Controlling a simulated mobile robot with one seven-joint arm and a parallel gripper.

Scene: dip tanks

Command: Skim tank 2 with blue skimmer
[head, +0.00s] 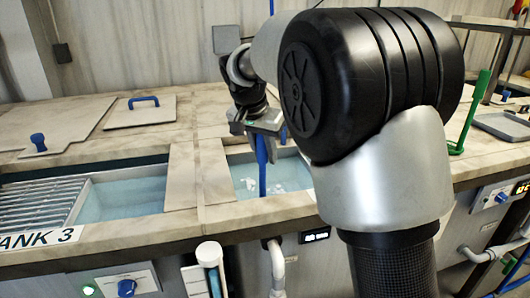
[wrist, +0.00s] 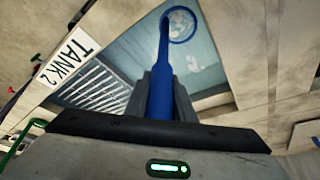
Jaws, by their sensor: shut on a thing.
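My gripper (head: 264,128) is shut on the upright handle of the blue skimmer (head: 262,172). It is above the open part of tank 2 (head: 284,174), whose liquid is pale blue with white foam patches (head: 249,184). In the wrist view, the skimmer's handle (wrist: 161,97) runs between both fingers down to a round blue head (wrist: 180,24), with whitish material showing inside its ring. The head is over or in the liquid; its exact depth I cannot tell. The TANK 2 label (wrist: 66,58) shows in the wrist view. My arm hides the right part of tank 2 in the head view.
Tank 3 (head: 127,197), with a metal grate (head: 38,203), lies to the left. Lids with blue handles (head: 143,102) lie behind it. A green-handled tool (head: 468,118) stands at the right. A pale divider (head: 198,172) separates the tanks.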

